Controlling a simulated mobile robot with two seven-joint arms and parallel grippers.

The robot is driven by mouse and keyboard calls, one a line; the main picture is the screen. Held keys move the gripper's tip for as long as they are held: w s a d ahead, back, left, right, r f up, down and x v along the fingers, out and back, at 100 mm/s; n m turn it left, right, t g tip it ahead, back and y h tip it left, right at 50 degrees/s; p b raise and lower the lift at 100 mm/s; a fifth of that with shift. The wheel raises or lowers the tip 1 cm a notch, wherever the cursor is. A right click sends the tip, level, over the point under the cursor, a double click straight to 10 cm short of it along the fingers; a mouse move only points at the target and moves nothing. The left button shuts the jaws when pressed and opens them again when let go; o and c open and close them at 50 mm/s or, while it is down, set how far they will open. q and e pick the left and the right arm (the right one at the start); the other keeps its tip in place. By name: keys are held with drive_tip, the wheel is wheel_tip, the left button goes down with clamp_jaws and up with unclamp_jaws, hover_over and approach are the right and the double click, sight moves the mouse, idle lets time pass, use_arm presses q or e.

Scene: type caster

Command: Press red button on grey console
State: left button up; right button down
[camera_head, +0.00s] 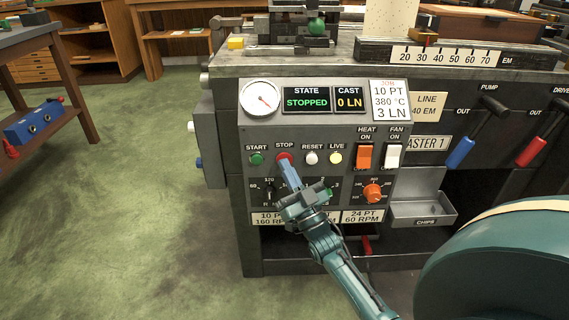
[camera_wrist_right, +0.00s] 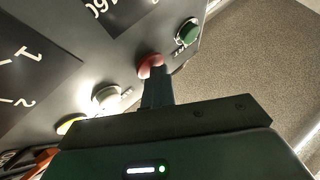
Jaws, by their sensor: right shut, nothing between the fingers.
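The grey console (camera_head: 345,187) fills the middle of the head view, with a row of buttons under its displays. The red STOP button (camera_head: 284,158) sits between the green START button (camera_head: 256,159) and the white RESET button (camera_head: 311,158). My right gripper (camera_head: 287,166) is shut and empty, its fingertips at the red button and covering its lower part. In the wrist view the red button (camera_wrist_right: 150,66) shows right at the fingertips; I cannot tell whether it is pushed in. The STATE display (camera_head: 307,101) reads STOPPED. My left gripper is not in view.
A yellow LIVE button (camera_head: 336,158), an orange HEAT switch (camera_head: 364,157), a white FAN switch (camera_head: 393,156) and an orange dial (camera_head: 373,193) are to the right. A chips tray (camera_head: 422,211) juts out lower right. Green floor at left is open.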

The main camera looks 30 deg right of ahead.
drive_tip(key=shift+s+a+p, duration=0.15)
drive_tip(key=shift+s+p, duration=0.1)
drive_tip(key=shift+p, duration=0.05)
drive_tip(key=s+a+p, duration=0.3)
drive_tip(key=s, duration=0.2)
idle(0.6)
drive_tip(key=shift+a, duration=0.1)
idle(0.5)
